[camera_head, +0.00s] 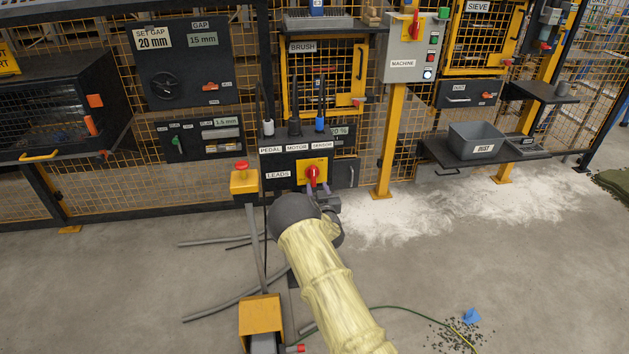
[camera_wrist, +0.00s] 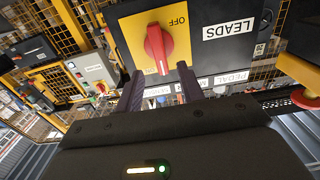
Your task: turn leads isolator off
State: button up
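The leads isolator is a red rotary knob (camera_head: 312,174) on a yellow plate (camera_head: 303,181), on the dark box labelled LEADS. In the wrist view the red knob (camera_wrist: 157,48) is close up, its handle lying nearly along the view's vertical. The word OFF shows on the yellow plate (camera_wrist: 136,30) to the knob's upper right. My gripper (camera_wrist: 160,82) is open, its two dark fingers reaching toward the knob's near end, one on each side. Whether they touch it I cannot tell. In the head view my gripper (camera_head: 320,190) is just below the knob, partly hidden by my wrist.
Plugs and leads stand on top of the LEADS box. A yellow box with a red button (camera_head: 243,179) is to its left. The grey MACHINE panel (camera_head: 412,48) with another red switch is at upper right. A yellow pedal (camera_head: 261,314) and cables lie on the floor.

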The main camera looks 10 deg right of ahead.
aim_at(314, 177)
jog(key=shift+w, duration=2.85)
grip_shut()
